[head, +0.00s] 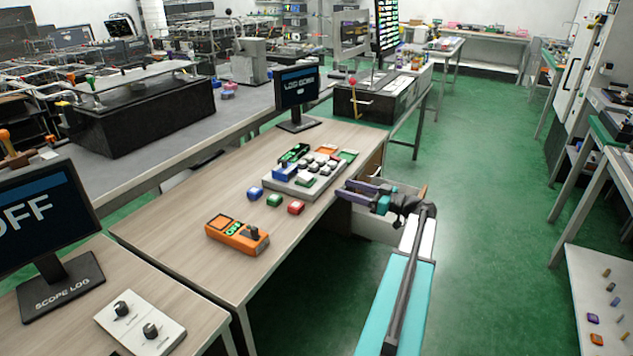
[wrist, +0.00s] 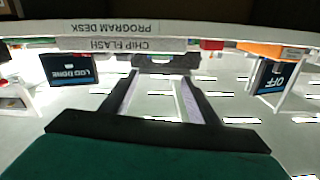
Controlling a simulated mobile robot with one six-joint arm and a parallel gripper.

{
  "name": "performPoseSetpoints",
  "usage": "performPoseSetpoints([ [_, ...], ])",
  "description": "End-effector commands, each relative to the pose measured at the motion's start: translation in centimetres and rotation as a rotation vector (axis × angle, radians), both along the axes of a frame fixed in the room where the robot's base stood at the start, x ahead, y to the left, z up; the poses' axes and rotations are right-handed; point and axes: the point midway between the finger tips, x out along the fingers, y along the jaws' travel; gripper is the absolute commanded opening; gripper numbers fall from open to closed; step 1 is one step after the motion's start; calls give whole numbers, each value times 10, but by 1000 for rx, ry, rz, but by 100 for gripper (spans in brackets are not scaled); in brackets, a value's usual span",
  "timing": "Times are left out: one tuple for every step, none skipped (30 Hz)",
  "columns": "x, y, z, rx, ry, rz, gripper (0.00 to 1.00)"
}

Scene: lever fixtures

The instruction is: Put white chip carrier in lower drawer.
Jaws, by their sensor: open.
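My gripper (head: 362,192) is at this drawer beside the desk edge. In the wrist view my gripper (wrist: 162,85) has its fingers apart, with a dark handle-like part (wrist: 165,62) beyond the tips.
A monitor (head: 297,88) stands behind. The wrist view shows an upside-down "CHIP FLASH" label (wrist: 105,45). Green floor on the right is free.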

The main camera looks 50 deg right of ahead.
Motion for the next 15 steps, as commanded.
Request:
performPoseSetpoints([
  [0, 0, 0, 42, 10, -1, 55],
  [0, 0, 0, 72, 18, -2, 55],
  [0, -1, 0, 114, 30, -3, 55],
  [0, -1, -1, 148, 40, -3, 55],
  [0, -1, -2, 182, 52, -4, 55],
  [0, -1, -3, 229, 68, -5, 55],
  [0, -1, -4, 265, 80, -6, 55],
  [0, -1, -5, 300, 93, -8, 55],
  [0, -1, -6, 346, 110, -10, 55],
  [0, -2, -7, 381, 122, -12, 55],
  [0, -2, -8, 416, 135, -13, 55],
  [0, -2, -10, 461, 153, -17, 55],
  [0, -2, -12, 495, 167, -19, 55],
  [0, -2, -13, 530, 180, -23, 55],
  [0, -2, -15, 575, 198, -26, 55],
])
